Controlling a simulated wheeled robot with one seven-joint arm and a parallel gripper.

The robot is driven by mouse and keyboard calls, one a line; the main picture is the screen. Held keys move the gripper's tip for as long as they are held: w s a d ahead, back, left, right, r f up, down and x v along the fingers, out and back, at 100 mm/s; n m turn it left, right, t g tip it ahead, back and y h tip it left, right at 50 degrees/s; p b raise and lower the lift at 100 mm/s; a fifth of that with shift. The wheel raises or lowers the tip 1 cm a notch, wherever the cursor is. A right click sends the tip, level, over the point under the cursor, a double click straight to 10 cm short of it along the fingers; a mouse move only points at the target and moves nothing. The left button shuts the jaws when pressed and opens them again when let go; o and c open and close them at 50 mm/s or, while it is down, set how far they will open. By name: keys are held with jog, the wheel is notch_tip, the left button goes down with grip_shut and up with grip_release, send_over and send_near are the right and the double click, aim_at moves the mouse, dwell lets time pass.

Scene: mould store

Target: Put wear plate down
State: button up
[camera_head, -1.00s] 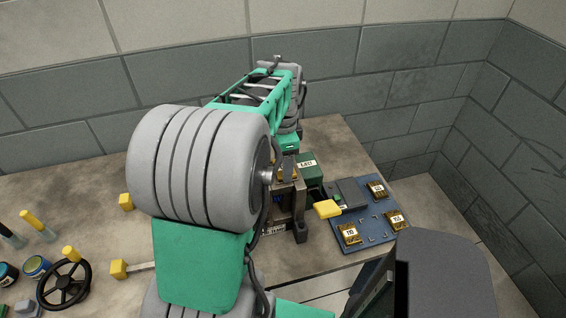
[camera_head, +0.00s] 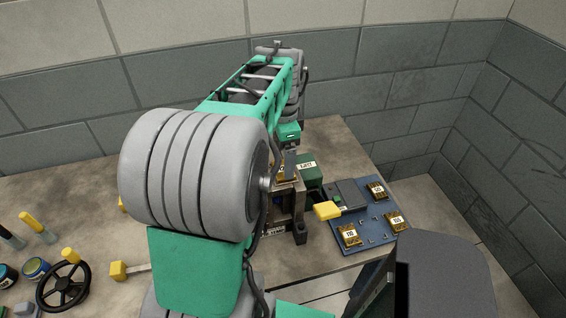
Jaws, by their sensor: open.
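Three brass-coloured plates with white labels sit on a blue board at the right of the bench: one at the front left (camera_head: 349,236), one at the right (camera_head: 396,221), one at the back (camera_head: 377,190). The board (camera_head: 378,239) also has a bare middle. My gripper (camera_head: 287,172) is open, just above a dark metal fixture (camera_head: 284,215), and is partly hidden by my arm. Something brass-coloured shows at the top of the fixture, by the fingers. I cannot tell whether it is a wear plate or whether the fingers touch it.
A green labelled box (camera_head: 308,170) stands behind the fixture. A dark grey unit (camera_head: 346,194) with a yellow block (camera_head: 327,210) in front overlaps the board's left side. A black handwheel (camera_head: 63,287) and pots are at the far left. Walls close off the back and right.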

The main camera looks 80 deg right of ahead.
notch_tip(320, 180, up, 9)
jog(key=w+a+f+n+t+h, duration=0.1)
jog(key=w+a+f+n, duration=0.1)
jog(key=w+a+n, duration=0.75)
jog(key=w+a+f+n, duration=0.2)
jog(key=w+a+n, duration=0.4)
jog(key=w, duration=0.7)
jog(key=w+a+f+n+t, duration=0.1)
jog(key=a+f+n, duration=0.2)
jog(key=a+n, duration=0.4)
jog(key=w+a+f+n+t, duration=0.1)
jog(key=a+n, duration=0.6)
jog(key=a, duration=1.1)
notch_tip(320, 180, down, 2)
jog(key=shift+w+a+f+y, duration=0.25)
jog(key=shift+w+a+y, duration=0.15)
jog(key=shift+w, duration=0.15)
jog(key=shift+n, duration=0.25)
